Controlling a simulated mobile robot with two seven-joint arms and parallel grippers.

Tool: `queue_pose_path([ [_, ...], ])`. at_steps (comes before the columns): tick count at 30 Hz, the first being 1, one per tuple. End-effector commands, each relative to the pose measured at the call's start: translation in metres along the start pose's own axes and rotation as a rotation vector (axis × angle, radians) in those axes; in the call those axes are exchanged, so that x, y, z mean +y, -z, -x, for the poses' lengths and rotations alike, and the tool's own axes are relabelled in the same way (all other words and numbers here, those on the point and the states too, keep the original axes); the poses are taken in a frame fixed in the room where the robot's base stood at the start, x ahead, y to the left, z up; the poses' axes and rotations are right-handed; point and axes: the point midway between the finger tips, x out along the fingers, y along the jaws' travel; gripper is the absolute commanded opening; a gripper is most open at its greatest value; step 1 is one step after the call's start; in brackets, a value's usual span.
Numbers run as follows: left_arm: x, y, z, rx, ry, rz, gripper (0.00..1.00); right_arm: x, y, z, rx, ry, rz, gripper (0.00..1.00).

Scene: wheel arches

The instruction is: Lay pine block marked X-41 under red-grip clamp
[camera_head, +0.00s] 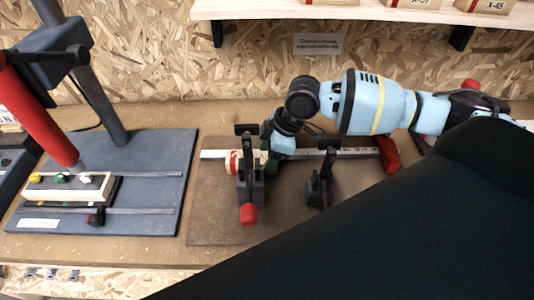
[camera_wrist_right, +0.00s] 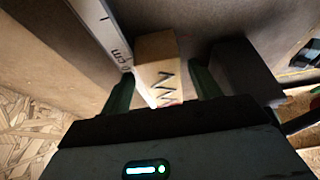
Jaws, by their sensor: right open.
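A pine block (camera_wrist_right: 158,60) with dark zigzag marks on its near end lies between the fingers of my right gripper (camera_wrist_right: 163,92) in the right wrist view. The fingers stand apart on both sides of it; I cannot read X-41 there. In the head view my right gripper (camera_head: 266,154) reaches down behind the red-grip clamp (camera_head: 250,183), partly hidden by it. This clamp stands on a brown board (camera_head: 215,222), its red grip toward the front. A cream-and-red piece (camera_head: 232,163) shows at the clamp's left side. My left gripper is not seen.
A black clamp (camera_head: 320,186) stands right of the red-grip one. A scaled metal rail (camera_head: 345,152) runs behind both, with a red piece (camera_head: 388,153) at its right. A press on a grey plate (camera_head: 150,160) fills the left. A shelf (camera_head: 370,12) with marked blocks hangs above.

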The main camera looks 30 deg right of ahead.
Motion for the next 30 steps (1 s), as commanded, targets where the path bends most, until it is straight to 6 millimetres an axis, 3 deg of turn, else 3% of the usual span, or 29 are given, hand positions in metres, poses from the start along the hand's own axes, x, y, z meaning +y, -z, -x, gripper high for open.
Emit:
queue_pose_path([
  [5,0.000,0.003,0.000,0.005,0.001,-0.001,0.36,0.001,0.006,0.014,0.002,-0.005,0.002,0.62],
  [21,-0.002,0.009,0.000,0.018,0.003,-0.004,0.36,0.001,0.005,0.114,0.001,-0.004,0.001,0.62],
  [30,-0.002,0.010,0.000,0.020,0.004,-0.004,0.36,0.000,0.005,0.131,0.000,-0.001,0.002,0.62],
])
